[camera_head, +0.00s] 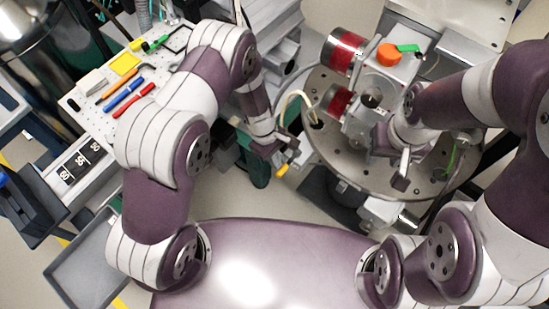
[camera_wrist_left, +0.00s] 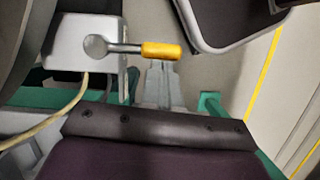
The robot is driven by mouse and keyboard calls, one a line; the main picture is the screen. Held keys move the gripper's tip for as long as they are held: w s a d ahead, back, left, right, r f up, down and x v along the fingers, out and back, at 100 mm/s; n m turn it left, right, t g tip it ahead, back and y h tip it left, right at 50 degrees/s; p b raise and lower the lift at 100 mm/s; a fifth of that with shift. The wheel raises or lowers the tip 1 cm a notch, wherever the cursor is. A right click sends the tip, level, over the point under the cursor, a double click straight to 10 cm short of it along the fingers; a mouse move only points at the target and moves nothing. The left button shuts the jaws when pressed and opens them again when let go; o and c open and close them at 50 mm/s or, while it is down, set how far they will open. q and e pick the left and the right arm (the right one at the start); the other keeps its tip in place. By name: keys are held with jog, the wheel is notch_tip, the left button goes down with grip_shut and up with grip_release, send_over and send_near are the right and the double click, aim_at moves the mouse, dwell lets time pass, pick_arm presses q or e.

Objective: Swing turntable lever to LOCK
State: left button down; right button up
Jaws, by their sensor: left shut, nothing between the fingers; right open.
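The turntable lever has a yellow grip (camera_wrist_left: 162,50) on a metal rod, with a round pivot on a grey box (camera_wrist_left: 60,48). In the left wrist view the lever points right; its yellow tip also shows in the head view (camera_head: 282,170). My left gripper (camera_wrist_left: 161,72) is shut and empty, its fingertips close to the yellow grip. I cannot tell whether they touch it. In the head view the left gripper (camera_head: 290,146) is at the left edge of the round turntable (camera_head: 318,150). My right gripper (camera_head: 404,170) is open over the turntable. No LOCK marking is readable.
A pale cable (camera_wrist_left: 45,128) runs below the lever box. A pegboard with tools (camera_head: 125,95) lies at the left.

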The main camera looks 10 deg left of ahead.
pick_arm(q)
jog(key=p+v, duration=0.2)
jog(key=v, duration=1)
jog(key=shift+r, duration=0.3)
